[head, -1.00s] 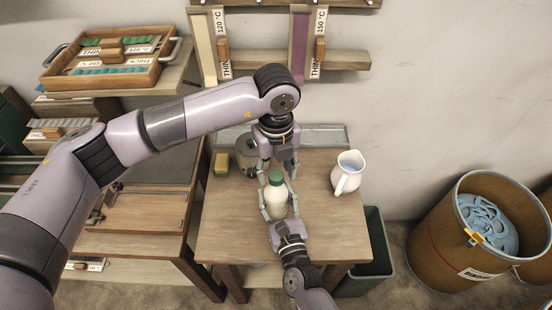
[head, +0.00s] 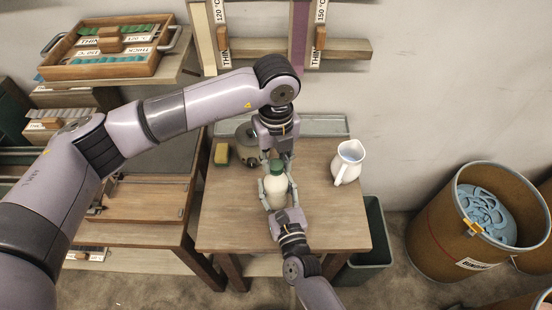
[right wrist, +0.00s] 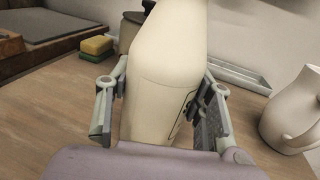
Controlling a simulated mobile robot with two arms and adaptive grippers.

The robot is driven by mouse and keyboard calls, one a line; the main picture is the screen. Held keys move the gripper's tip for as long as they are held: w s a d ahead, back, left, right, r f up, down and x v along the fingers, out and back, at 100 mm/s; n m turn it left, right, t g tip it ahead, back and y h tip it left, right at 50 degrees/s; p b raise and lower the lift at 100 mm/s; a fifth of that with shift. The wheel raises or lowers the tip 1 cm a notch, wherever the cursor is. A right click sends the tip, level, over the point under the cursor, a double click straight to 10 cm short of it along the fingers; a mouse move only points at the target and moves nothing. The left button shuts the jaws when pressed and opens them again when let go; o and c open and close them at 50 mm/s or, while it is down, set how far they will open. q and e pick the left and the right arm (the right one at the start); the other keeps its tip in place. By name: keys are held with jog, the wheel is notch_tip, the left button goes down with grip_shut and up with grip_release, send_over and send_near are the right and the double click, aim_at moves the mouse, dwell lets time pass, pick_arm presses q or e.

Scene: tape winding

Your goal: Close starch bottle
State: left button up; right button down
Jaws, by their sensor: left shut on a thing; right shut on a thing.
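The starch bottle (head: 276,189) is cream-white with a green cap (head: 277,168) and stands roughly upright over the table's middle. My right gripper (head: 276,196), coming from the front, is shut on the bottle body. The right wrist view shows the bottle (right wrist: 165,85) large between its two fingers (right wrist: 162,110); its top is cut off there. My left gripper (head: 277,162) points down from above, with its fingers on either side of the green cap, shut on it. Whether the cap sits fully on the neck cannot be told.
A white jug (head: 348,162) stands on the wooden table (head: 335,220) to the right. A yellow-green sponge (head: 221,154) and a grey pot (head: 245,133), partly hidden by my left arm, are at the left. A dark bin (head: 370,240) stands right of the table.

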pick_arm(q)
jog(key=m, duration=0.3)
jog(key=shift+m, duration=0.4)
grip_shut()
jog(key=m, duration=1)
jog(key=shift+m, duration=0.4)
jog(key=m, duration=0.4)
jog(key=shift+m, duration=0.3)
jog(key=m, duration=0.8)
jog(key=shift+f, duration=0.1)
jog(key=m, duration=0.3)
jog(key=shift+m, duration=0.4)
jog(key=o, duration=1.1)
grip_release()
